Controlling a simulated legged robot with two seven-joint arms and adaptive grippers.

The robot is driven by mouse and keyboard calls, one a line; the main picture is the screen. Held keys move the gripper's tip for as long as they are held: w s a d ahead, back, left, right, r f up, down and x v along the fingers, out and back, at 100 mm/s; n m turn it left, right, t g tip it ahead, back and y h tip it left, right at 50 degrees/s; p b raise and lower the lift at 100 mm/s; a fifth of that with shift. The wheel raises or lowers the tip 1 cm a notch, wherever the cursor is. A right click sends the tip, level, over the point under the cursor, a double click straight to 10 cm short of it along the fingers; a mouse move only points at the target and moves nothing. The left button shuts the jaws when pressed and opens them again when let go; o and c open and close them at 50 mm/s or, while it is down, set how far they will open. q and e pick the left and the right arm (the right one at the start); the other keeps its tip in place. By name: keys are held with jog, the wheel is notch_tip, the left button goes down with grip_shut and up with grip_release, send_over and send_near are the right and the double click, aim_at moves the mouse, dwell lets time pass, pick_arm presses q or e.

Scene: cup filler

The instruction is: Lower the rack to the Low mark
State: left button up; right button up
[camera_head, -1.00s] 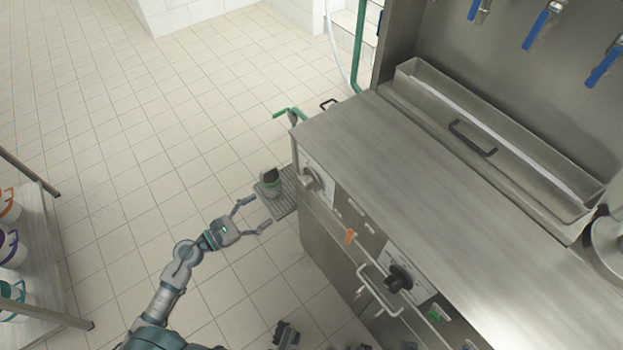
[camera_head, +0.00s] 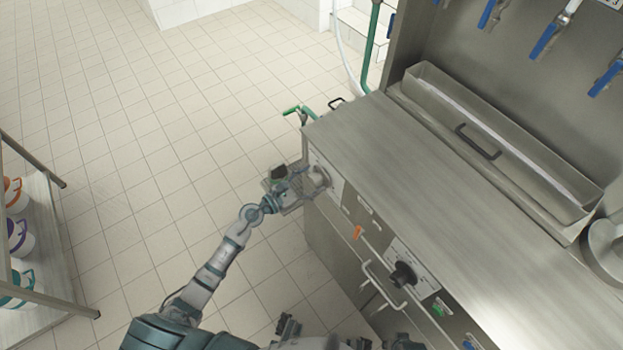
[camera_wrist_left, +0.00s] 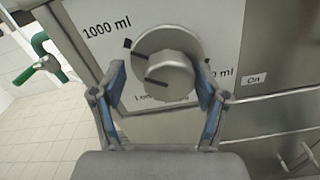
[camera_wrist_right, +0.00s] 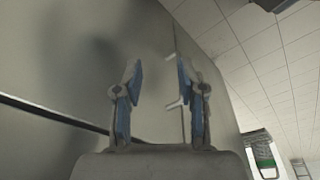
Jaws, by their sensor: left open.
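A round grey knob (camera_wrist_left: 168,75) with a dark pointer line sits on a white dial plate at the machine's left end. The plate reads "1000 ml" at upper left, with partly hidden "ml" text at right and unreadable text below. My left gripper (camera_wrist_left: 160,85) is open, its fingers on either side of the knob; contact is unclear. My right gripper (camera_wrist_right: 158,75) is open and empty, facing a plain metal panel. I cannot make out a Low mark.
A black knob (camera_head: 403,274) on a second dial, an orange tab (camera_head: 357,232) and a bar handle (camera_head: 383,287) are along the machine's front. A green-handled valve (camera_wrist_left: 42,65) is left of the dial. Shelves with jugs (camera_head: 18,236) stand far left; the floor between is clear.

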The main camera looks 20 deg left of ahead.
pick_arm(q)
jog(key=shift+d, duration=0.5)
jog(key=c, duration=0.6)
jog(key=shift+s+d+r, duration=0.15)
jog(key=shift+d+r, duration=0.05)
jog(key=shift+d, duration=0.05)
jog(key=c, duration=0.6)
jog(key=shift+a, duration=0.3)
pick_arm(e)
jog(key=shift+d, duration=0.3)
